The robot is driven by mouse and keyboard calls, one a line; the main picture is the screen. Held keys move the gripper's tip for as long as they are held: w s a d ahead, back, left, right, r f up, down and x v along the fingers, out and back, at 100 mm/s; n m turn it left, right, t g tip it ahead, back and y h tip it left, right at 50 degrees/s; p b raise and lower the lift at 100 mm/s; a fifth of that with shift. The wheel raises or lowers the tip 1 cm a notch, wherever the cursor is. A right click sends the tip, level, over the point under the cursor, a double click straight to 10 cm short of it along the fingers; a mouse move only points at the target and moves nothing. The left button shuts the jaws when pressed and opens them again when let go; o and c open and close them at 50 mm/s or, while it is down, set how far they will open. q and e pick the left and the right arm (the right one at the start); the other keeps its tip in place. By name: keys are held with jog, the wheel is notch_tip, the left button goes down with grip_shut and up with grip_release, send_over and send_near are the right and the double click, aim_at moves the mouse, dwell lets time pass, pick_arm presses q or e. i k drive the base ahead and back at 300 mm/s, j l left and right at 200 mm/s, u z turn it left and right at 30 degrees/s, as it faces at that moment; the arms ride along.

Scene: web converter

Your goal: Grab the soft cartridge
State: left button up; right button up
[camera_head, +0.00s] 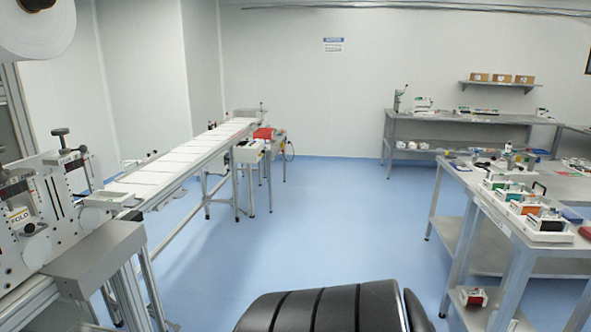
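Several small white cartridges with coloured parts stand in a row on a light tray (562,238) on the right-hand table. They include one with green (505,189), one with orange (524,204) and one with a dark front (546,222). Their labels are too small to read, so I cannot tell which one is the soft cartridge. Neither of my grippers is in view.
The grey right-hand table (487,197) has a lower shelf with a red and white box (472,297). A long conveyor (180,158) and a machine (50,215) stand left. A workbench (455,117) is at the back. Blue floor (325,215) is clear between them.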

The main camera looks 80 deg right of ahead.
aim_at(520, 208)
jog(key=z, duration=3.2)
jog(key=i+j+z, duration=0.1)
jog(key=z, duration=0.3)
jog(key=i+j+z, duration=0.2)
jog(key=z, duration=0.2)
jog(key=i+j+z, duration=0.1)
jog(key=j+z, duration=0.15)
jog(key=z, duration=0.15)
jog(key=i+j, duration=0.15)
jog(key=j, duration=0.15)
jog(key=i+j, duration=0.1)
jog(key=j, duration=0.25)
jog(key=i+j, duration=0.15)
jog(key=j, duration=0.15)
